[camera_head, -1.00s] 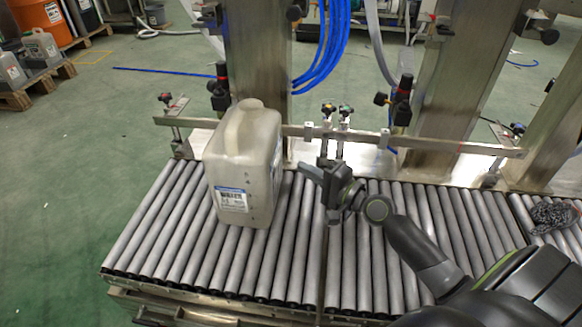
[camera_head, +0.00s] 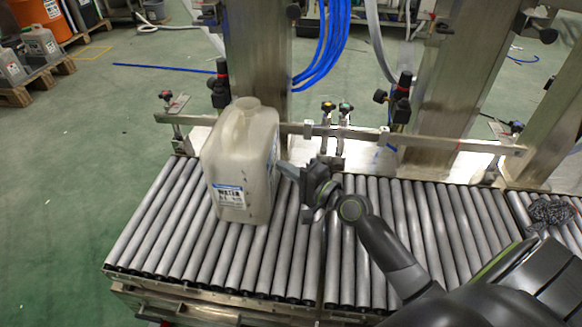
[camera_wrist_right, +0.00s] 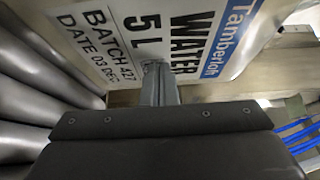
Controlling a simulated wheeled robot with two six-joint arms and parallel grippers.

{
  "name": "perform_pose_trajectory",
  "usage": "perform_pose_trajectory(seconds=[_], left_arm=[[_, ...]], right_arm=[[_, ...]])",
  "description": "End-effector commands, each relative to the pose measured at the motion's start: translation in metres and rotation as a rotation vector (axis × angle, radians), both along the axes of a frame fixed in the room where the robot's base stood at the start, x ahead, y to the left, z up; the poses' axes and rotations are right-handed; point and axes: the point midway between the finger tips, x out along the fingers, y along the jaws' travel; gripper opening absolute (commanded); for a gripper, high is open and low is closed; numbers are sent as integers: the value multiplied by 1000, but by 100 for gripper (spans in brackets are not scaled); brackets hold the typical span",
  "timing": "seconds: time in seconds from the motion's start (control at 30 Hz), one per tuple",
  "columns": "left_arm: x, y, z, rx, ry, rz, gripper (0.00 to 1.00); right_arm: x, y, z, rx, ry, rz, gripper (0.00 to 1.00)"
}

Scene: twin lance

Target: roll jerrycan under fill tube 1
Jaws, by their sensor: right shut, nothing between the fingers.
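A beige jerrycan (camera_head: 243,160) with a handle on top stands upright on the roller conveyor (camera_head: 370,270), left of centre in the head view. A white and blue label is on its side. In the right wrist view the jerrycan's label (camera_wrist_right: 150,35) reads WATER 5 L and fills the top. My right gripper (camera_head: 284,168) is shut and empty, with its tips at the jerrycan's right side. In the wrist view the right gripper's fingers (camera_wrist_right: 157,72) reach the label; they look touching or nearly so. My left gripper is not in view. No fill tube can be made out clearly.
A metal guide rail (camera_head: 440,144) runs behind the rollers, with small clamps near its middle. Steel posts (camera_head: 257,60) and blue hoses (camera_head: 325,45) stand behind it. A dark mesh cloth (camera_head: 553,214) lies at the right end. Rollers left of the jerrycan are clear.

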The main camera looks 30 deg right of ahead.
Motion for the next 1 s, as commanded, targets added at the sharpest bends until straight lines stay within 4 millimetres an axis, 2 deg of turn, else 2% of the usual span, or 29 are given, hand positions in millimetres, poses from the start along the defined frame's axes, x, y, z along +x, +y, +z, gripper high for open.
perform_pose_trajectory(seconds=[0.1, 0.4, 0.57, 0.83, 1.0], left_arm=[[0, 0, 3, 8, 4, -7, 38], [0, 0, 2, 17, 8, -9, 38], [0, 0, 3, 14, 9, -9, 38], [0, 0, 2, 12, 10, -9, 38], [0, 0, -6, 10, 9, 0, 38]], right_arm=[[3, 7, 2, 1, -1, 1, 0], [3, 7, 1, -1, 0, 1, 0], [-7, 2, 0, -4, 1, 0, 0], [-57, -16, -1, -3, 3, 1, 0], [-90, -30, -4, -6, 3, 1, 0]])
